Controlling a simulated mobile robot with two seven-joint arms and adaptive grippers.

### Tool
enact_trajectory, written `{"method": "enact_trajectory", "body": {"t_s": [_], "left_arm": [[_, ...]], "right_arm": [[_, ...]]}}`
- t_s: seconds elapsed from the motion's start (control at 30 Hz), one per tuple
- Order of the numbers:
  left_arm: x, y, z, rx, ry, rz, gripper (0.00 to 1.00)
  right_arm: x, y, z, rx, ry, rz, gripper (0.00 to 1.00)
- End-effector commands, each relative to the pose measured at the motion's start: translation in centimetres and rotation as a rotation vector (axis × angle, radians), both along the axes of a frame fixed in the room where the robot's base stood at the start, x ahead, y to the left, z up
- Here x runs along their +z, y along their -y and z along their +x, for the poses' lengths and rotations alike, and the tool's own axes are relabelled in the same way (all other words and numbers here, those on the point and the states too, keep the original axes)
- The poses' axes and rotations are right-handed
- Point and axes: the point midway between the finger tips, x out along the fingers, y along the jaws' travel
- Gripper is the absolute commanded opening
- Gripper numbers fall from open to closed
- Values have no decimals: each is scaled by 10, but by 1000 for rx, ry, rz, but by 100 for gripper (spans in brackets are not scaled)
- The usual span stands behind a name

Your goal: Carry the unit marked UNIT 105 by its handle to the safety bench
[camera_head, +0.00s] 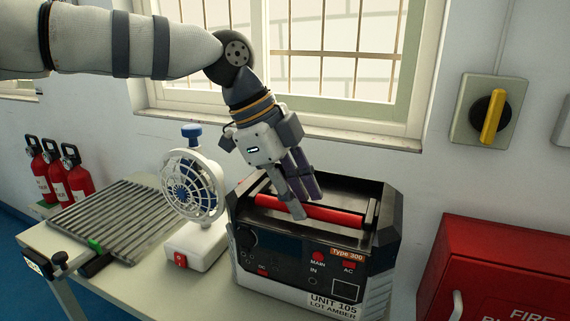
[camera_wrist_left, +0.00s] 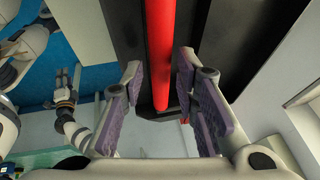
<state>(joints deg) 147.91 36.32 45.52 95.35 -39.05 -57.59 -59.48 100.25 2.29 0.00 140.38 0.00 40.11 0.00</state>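The unit marked UNIT 105 (camera_head: 335,302) is a black and light-grey box with an orange Type 300 label, standing upright on a bench. Its red handle (camera_head: 325,214) runs across the top; the handle also shows in the left wrist view (camera_wrist_left: 160,50). My left gripper (camera_head: 299,207) points down at the handle from above. In the left wrist view its purple-padded fingers (camera_wrist_left: 160,68) are apart, one on each side of the handle, with gaps visible. My right gripper (camera_wrist_left: 65,80) shows small in the left wrist view, empty, fingers apart. The safety bench cannot be identified.
A white fan (camera_head: 193,187) with a red switch stands left of the unit. A ribbed grey tray (camera_head: 118,222) lies further left. Red extinguishers (camera_head: 57,177) stand by the wall. A red fire cabinet (camera_head: 490,270) is close on the right. A window sill (camera_head: 370,138) is behind.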

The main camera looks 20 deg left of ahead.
Motion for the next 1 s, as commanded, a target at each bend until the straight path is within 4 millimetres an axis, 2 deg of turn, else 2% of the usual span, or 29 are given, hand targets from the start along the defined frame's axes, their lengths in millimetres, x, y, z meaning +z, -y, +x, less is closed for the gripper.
{"method": "enact_trajectory", "body": {"t_s": [0.1, 0.37, 0.5, 0.6, 0.63, 0.7, 0.87, 1.0], "left_arm": [[-9, 4, 2, 1, 0, 0, 28], [-10, 5, 2, 1, 2, -1, 28], [-10, 5, 2, 1, 2, 0, 0], [-10, 5, 2, 0, 1, 0, 0], [-10, 5, 2, 0, 1, 0, 11], [-10, 5, 2, 0, 1, 0, 1], [-8, 5, 2, 1, 2, 0, 1], [3, 5, 3, 0, 6, 0, 1]], "right_arm": [[0, 0, 0, 0, -2, 0, 40], [0, 0, 0, 0, -1, 0, 40], [0, 0, 0, 0, -1, 0, 40], [0, 0, 0, 0, -1, 0, 40], [0, 0, 0, 0, -1, 0, 40], [0, 0, 0, 0, -1, 0, 40], [0, 0, 0, 0, 1, 0, 40], [3, 0, 3, 0, 11, 0, 40]]}}
